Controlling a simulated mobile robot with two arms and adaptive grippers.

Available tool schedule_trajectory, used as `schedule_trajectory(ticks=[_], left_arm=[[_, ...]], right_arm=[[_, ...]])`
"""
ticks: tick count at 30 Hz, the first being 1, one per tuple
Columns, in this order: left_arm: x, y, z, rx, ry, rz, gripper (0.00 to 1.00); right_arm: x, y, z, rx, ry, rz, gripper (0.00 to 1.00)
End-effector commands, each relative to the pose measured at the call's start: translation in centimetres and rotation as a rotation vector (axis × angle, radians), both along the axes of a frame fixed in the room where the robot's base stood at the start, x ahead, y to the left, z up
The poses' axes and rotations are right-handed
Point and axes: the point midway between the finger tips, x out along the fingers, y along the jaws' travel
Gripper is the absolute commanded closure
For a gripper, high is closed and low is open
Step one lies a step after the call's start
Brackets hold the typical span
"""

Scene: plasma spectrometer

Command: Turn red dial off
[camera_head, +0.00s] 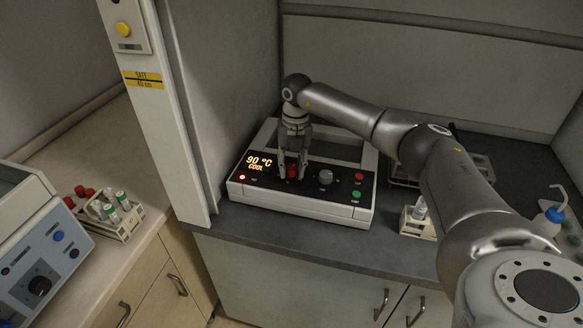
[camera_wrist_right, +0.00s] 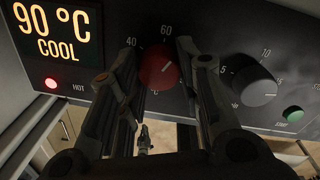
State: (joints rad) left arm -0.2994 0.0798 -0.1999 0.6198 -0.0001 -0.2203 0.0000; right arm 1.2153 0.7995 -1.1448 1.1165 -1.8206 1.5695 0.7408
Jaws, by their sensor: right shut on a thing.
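The red dial (camera_wrist_right: 158,68) is on the front panel of a white and dark device (camera_head: 300,203), with markings 40 and 60 around it. In the head view the red dial (camera_head: 292,172) shows between the fingers of my right gripper (camera_head: 292,175), which reaches down from above. In the right wrist view the fingers of my right gripper (camera_wrist_right: 160,80) stand on either side of the dial, shut on it. The display (camera_wrist_right: 55,33) reads 90 °C COOL, and a red light (camera_wrist_right: 50,84) marked HOT is lit. My left gripper is not in view.
A grey dial (camera_wrist_right: 258,85) and a green button (camera_wrist_right: 292,114) sit right of the red dial. A small rack (camera_head: 417,222) stands right of the device. Another tube rack (camera_head: 118,217) and a blue-panelled device (camera_head: 45,255) are at left. A white post (camera_head: 160,110) stands left of the device.

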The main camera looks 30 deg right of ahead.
Motion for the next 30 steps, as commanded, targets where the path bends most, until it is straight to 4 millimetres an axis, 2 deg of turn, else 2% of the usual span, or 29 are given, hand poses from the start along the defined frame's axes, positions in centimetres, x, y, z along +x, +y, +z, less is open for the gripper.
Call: schedule_trajectory(ticks=[30], left_arm=[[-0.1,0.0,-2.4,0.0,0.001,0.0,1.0]], right_arm=[[0.2,-0.2,0.0,-0.001,-0.003,0.965,0.92]])
